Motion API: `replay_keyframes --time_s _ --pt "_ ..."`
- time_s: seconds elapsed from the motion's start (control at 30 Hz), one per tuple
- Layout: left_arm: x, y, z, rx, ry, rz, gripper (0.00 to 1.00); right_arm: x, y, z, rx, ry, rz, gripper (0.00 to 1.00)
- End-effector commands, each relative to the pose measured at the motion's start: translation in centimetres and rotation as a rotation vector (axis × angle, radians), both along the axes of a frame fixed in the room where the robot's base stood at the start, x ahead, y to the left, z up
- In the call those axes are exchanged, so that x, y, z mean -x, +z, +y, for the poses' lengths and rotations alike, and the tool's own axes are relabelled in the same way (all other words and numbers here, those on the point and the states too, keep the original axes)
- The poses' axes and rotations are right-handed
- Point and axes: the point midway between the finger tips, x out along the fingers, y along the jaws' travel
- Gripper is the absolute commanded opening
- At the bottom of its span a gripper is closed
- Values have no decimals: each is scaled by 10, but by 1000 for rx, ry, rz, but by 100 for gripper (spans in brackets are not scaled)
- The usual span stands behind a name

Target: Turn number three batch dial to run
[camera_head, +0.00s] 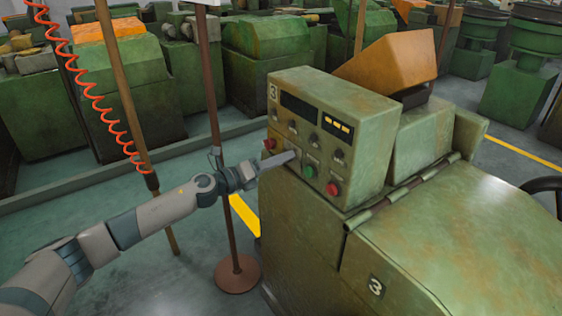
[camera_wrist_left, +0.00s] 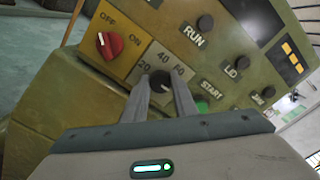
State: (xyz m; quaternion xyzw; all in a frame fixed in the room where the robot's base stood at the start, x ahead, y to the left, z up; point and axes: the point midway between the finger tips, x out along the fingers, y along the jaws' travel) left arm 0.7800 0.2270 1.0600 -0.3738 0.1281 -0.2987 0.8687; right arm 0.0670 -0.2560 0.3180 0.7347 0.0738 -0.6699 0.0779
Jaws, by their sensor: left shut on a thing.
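The green control box (camera_head: 352,130) marked 3 faces me in the head view. The dial's pointer is too small to read. A separate black knob (camera_wrist_left: 205,22) has the RUN label beside it. My right gripper is not in view.
A red OFF/ON switch (camera_wrist_left: 109,44) is left of the dial in the left wrist view. A green START button (camera_wrist_left: 202,104) is just right of the fingers. A red button (camera_head: 332,188) is lower right on the panel. A thin pole (camera_head: 225,190) stands beside my left forearm.

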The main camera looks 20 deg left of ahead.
Motion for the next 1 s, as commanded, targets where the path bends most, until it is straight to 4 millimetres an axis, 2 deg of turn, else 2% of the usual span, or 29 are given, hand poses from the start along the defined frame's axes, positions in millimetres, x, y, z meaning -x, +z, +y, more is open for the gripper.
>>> replay_keyframes --time_s 0.57,0.6,0.63,1.0 --pt "1 -2 -1 -36 -1 -25 3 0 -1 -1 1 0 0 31" --pt "1 -2 0 -36 -1 -25 35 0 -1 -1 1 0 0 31" --pt "1 -2 0 -36 -1 -25 42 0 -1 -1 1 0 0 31" --pt "1 -1 1 -34 0 -25 44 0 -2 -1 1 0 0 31"
